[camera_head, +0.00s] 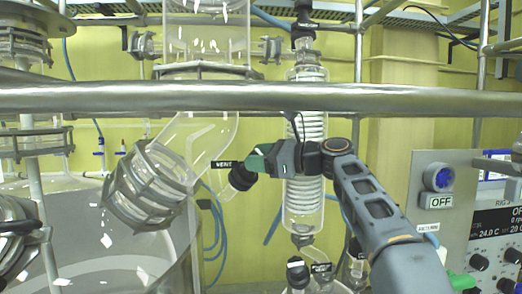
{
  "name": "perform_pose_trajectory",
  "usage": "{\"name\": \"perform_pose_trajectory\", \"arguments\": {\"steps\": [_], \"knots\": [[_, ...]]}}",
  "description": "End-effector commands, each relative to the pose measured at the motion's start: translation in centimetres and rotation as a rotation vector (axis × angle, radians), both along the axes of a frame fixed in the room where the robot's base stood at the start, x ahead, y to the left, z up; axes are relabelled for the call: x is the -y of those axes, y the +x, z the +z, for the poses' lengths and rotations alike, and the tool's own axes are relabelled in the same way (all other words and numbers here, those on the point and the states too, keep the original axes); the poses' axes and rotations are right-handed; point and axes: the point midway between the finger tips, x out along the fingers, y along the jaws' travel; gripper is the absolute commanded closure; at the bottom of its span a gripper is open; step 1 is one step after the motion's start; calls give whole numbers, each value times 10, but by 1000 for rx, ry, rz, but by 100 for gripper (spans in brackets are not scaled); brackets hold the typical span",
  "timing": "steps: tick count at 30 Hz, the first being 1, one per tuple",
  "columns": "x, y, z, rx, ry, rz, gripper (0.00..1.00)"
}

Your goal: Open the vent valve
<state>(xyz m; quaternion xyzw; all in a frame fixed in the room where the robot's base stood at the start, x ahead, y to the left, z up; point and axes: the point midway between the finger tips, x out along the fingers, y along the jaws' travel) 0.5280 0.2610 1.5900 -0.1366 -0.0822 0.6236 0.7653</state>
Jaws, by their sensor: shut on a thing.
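The vent valve (241,178) has a black body beside a black VENT label (227,164), at the glass elbow left of the coil condenser. My gripper (260,158) reaches in from the lower right and is shut at the valve's upper right side. A green piece shows at the jaw tips, just above the black body. The jaws hide part of the valve, so the handle's exact angle cannot be told.
A steel rail (260,97) crosses the view above my gripper. The coil condenser (304,205) stands close behind my arm. A clamped glass port (150,187) is at left. A control panel (440,200) with an OFF label stands at right.

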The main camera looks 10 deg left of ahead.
Motion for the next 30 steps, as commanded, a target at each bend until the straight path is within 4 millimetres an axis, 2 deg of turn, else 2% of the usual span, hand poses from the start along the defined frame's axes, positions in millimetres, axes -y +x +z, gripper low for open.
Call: {"name": "perform_pose_trajectory", "arguments": {"steps": [12, 29, 30], "knots": [[1, -1, 3, 111, -55, 117, 71], [1, -1, 4, 125, -62, 132, 71], [1, -1, 4, 125, -62, 132, 44]]}}
